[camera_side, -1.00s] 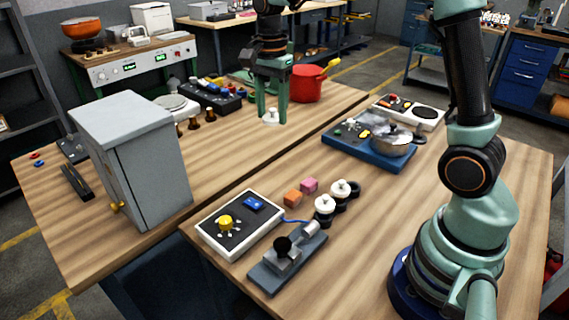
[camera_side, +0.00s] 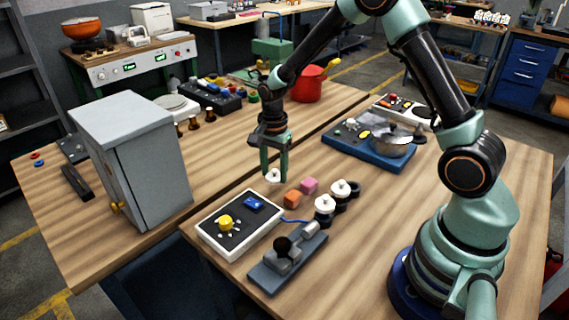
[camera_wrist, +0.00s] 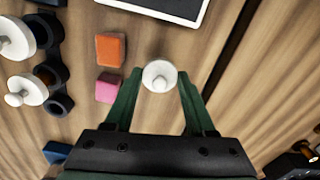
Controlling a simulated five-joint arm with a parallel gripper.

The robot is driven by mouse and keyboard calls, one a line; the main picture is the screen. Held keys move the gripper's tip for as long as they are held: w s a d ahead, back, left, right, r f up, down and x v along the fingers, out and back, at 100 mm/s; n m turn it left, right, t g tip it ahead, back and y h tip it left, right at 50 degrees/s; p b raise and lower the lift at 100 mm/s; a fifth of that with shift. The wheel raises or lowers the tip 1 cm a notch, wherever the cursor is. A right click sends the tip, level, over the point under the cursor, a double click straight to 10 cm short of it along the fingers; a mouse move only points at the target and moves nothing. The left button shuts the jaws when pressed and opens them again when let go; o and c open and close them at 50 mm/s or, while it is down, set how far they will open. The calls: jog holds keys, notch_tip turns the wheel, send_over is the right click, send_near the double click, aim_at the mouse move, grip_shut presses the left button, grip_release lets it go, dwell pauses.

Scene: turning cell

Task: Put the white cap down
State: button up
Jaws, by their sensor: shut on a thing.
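The white cap (camera_side: 274,175) is round with a small knob on top. My gripper (camera_side: 275,174) is shut on it, with a green finger on either side. In the wrist view the white cap (camera_wrist: 159,76) sits between the tips of my gripper (camera_wrist: 160,84). In the side view it is near the front table's back edge, behind the orange block. I cannot tell for sure whether its underside touches the wood.
An orange block (camera_side: 293,199) and a pink block (camera_side: 309,186) lie close to the cap. Two white-capped black holders (camera_side: 325,205) stand to their right. A white-rimmed panel (camera_side: 240,224) and a lever unit (camera_side: 287,258) are in front. Bare wood surrounds the cap.

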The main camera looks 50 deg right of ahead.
aim_at(274, 173)
jog(key=shift+f, duration=1.5)
jog(key=shift+f, duration=0.1)
jog(key=o, duration=1.3)
notch_tip(274, 173, up, 12)
jog(key=shift+r, duration=0.2)
jog(key=s+a+r+n+t, duration=0.2)
jog(key=s+r+n+t, duration=0.3)
jog(key=s+r+n, duration=0.7)
jog(key=shift+s+a+r+n+t, duration=0.15)
jog(key=shift+s+a+n+t, duration=0.2)
jog(key=shift+s+n, duration=1.45)
